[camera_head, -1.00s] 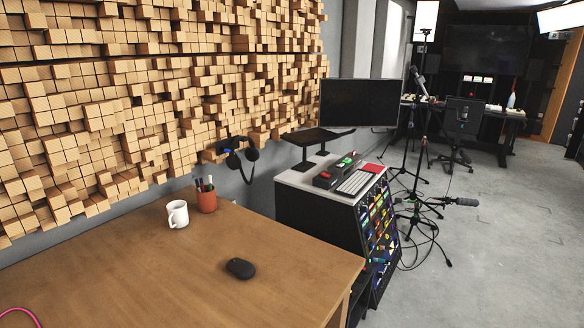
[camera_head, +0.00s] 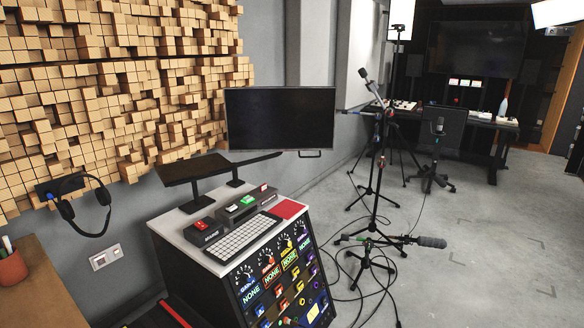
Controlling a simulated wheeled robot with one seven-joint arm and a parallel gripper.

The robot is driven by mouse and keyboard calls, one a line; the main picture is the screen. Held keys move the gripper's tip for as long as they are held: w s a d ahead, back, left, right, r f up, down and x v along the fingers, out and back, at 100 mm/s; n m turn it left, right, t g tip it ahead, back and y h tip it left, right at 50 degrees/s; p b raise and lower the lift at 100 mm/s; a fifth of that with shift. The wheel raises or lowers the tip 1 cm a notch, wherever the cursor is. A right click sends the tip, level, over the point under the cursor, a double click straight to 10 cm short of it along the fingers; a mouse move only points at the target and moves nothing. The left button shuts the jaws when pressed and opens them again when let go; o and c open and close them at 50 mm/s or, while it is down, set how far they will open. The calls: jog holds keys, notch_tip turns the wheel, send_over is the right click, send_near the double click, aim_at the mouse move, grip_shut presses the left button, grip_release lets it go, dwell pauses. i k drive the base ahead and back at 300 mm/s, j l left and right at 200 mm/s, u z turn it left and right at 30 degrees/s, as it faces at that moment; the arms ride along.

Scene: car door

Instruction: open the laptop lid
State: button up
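No laptop can be made out for certain. A flat black slab (camera_head: 194,167) on short dark legs stands at the back left of the rack cabinet's top (camera_head: 185,222); I cannot tell whether it is a bare stand or a closed laptop. A thin dark edge reaches right from it, below a dark monitor (camera_head: 279,118). A white keyboard (camera_head: 240,238) lies at the cabinet's front, with a red square pad (camera_head: 288,209) beside it. My gripper is not in view.
The cabinet's front carries knobs and coloured labels. A wooden desk (camera_head: 48,290) with a pen cup (camera_head: 11,268) is at lower left. Headphones (camera_head: 67,208) hang on the wall. Microphone stands (camera_head: 373,190) and loose cables stand right of the cabinet. Grey floor (camera_head: 490,250) is open farther right.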

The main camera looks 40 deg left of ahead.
aim_at(200, 166)
jog(key=i+l+u, duration=0.2)
jog(key=i, duration=0.45)
jog(key=i+l+u, duration=0.15)
jog(key=i, duration=0.5)
jog(key=i+u, duration=0.25)
jog(key=u, duration=0.2)
jog(key=i+u, duration=0.3)
jog(key=u, duration=0.15)
jog(key=i+l+u, duration=0.1)
jog(key=i+u, duration=0.2)
jog(key=u, duration=0.2)
jog(key=i+l+u, duration=0.2)
jog(key=u, duration=0.25)
jog(key=i+l+u, duration=0.35)
